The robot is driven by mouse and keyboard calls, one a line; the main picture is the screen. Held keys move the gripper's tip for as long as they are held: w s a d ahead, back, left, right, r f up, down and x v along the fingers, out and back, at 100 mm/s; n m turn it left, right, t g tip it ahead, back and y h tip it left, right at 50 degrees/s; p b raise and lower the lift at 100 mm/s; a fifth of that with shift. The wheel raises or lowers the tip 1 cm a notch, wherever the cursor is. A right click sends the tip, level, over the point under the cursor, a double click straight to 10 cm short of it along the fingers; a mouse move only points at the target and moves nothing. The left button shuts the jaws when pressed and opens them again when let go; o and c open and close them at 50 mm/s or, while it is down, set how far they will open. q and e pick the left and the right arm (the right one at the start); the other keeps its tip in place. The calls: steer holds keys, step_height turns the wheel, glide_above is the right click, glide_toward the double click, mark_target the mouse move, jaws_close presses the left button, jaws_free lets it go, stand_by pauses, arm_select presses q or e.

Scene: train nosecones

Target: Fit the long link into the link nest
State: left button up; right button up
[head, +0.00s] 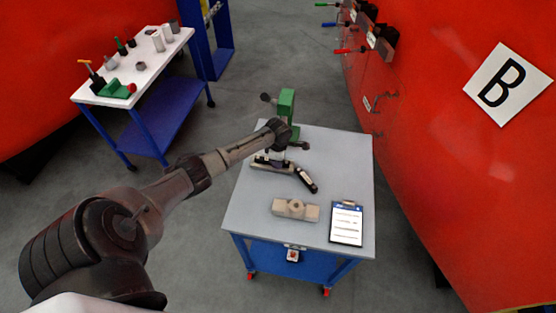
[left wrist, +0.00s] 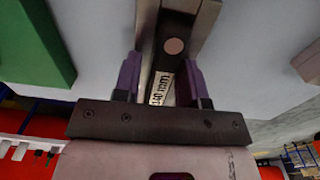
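The long link (left wrist: 173,46) is a dark bar with a pale round spot and a white label reading about "140 mm" in the left wrist view. My left gripper (left wrist: 160,62) has its purple fingers against both sides of it. In the head view my left gripper (head: 277,154) is over a dark bar with light edges (head: 262,163) on the table. Light grey strips flank the link in the wrist view; I cannot tell whether they are nest walls. A second dark piece with a white label (head: 306,180) lies to the right. I cannot identify the link nest surely. My right gripper is out of view.
The grey table (head: 250,215) also carries a green stand (head: 286,104) at the back, a beige block with a round knob (head: 296,209) and a clipboard (head: 346,223) at the front. A white side table (head: 130,72) with several parts stands at the left.

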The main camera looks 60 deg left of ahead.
arm_select(q)
steer(key=r, duration=0.3)
steer(key=r+p, duration=0.1)
steer(key=r, duration=0.3)
steer(key=shift+s+d+r+p, duration=0.1)
steer(key=shift+d+r+p, duration=0.1)
steer(key=shift+p, duration=0.1)
steer(key=shift+r, duration=0.2)
